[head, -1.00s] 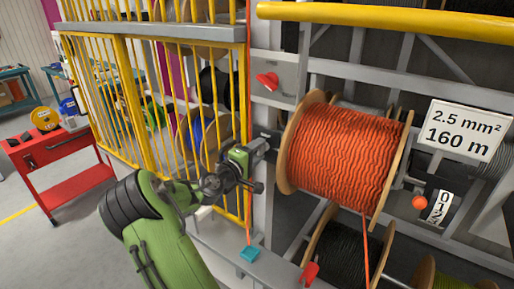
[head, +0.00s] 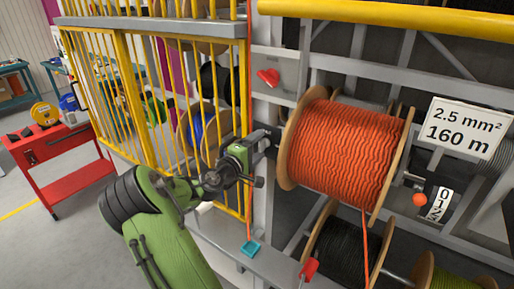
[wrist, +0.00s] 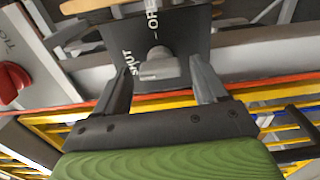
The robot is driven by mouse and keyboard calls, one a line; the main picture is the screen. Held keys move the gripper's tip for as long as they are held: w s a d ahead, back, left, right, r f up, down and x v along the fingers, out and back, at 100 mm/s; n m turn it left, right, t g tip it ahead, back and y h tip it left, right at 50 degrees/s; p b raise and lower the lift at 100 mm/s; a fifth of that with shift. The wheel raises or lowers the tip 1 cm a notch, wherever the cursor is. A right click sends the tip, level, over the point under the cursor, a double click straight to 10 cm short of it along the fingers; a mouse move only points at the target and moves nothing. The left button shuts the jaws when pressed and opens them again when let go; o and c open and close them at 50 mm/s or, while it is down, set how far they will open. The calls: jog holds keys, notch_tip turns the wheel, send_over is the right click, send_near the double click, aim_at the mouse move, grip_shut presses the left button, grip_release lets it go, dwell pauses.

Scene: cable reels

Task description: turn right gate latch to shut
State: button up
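The right gate latch shows in the wrist view as a dark plate (wrist: 222,47) lettered SHUT and OPEN, with a stubby grey handle (wrist: 160,66) with a pale part. The handle lies between my two fingertips, with a gap visible at each side. My gripper (wrist: 163,82) is open around it; I cannot tell whether a finger touches it. Which word the handle points to is unclear. In the head view my gripper (head: 268,138) reaches the grey post beside the yellow barred gate (head: 190,100), and it hides the latch.
The orange cable reel (head: 345,150) stands close to the right of my gripper. A red knob (head: 268,77) sits on a grey plate above it. A grey ledge (head: 225,240) runs below, with a blue clip (head: 250,249). A red cart (head: 65,165) stands at left.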

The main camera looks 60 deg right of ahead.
jog(key=w+a+b, duration=0.2)
jog(key=a, duration=1.3)
jog(key=shift+w+a, duration=0.15)
jog(key=shift+a, duration=0.15)
